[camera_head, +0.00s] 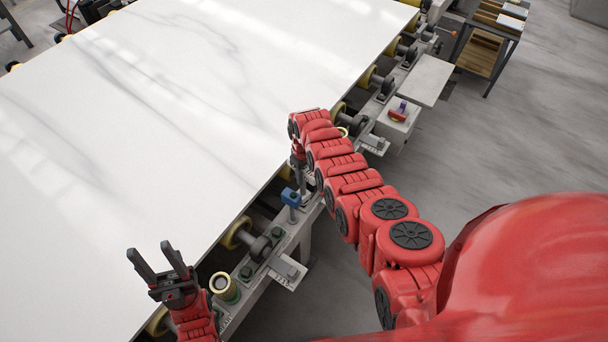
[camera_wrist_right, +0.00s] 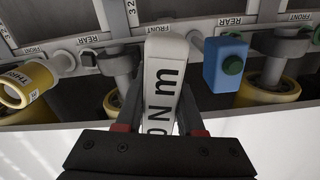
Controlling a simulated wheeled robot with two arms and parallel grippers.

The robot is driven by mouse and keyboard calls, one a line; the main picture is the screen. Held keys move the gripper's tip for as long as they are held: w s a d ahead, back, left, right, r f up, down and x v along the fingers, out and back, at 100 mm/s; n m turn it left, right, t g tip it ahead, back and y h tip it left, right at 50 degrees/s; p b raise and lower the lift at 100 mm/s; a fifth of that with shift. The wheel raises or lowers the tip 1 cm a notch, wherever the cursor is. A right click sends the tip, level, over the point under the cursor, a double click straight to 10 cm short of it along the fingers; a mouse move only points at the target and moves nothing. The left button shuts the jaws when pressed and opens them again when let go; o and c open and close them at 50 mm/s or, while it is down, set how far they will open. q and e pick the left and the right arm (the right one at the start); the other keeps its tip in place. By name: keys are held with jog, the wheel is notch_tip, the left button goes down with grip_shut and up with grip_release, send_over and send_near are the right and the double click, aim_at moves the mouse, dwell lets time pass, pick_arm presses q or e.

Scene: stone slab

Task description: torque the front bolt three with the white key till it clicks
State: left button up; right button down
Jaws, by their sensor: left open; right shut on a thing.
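The white key (camera_wrist_right: 161,85), printed with "Nm", is held between the fingers of my right gripper (camera_wrist_right: 155,110) and points away from the wrist camera. In the head view my right gripper (camera_head: 299,158) is at the slab's edge above the roller rail. A blue block (camera_wrist_right: 226,64) with a green round part sits right of the key; it shows in the head view (camera_head: 291,197) too. Bolts (camera_wrist_right: 88,59) lie along the rail beside FRONT and REAR labels. I cannot tell whether the key touches one. My left gripper (camera_head: 157,258) is open and empty over the slab's near edge.
A white marbled slab (camera_head: 150,90) lies on a roller rail (camera_head: 255,265). A yellow-rimmed cylinder (camera_head: 222,285) stands on the rail near my left gripper; a yellow labelled cylinder (camera_wrist_right: 27,84) shows at wrist-view left. A switch box (camera_head: 397,118) and cart (camera_head: 490,40) stand farther back.

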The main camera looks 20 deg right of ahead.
jog(key=shift+f+b, duration=0.75)
jog(key=shift+b, duration=0.05)
dwell(0.5)
jog(key=shift+w+a+r+m+b, duration=0.15)
jog(key=shift+r+m, duration=0.45)
jog(key=shift+m, duration=1.85)
jog(key=shift+s+a+r+m+b, duration=0.1)
jog(key=shift+r+m+b, duration=0.35)
jog(key=shift+m, duration=1.95)
jog(key=shift+w+a+r+m+b, duration=0.1)
jog(key=shift+r+m, duration=0.65)
jog(key=shift+m, duration=1.7)
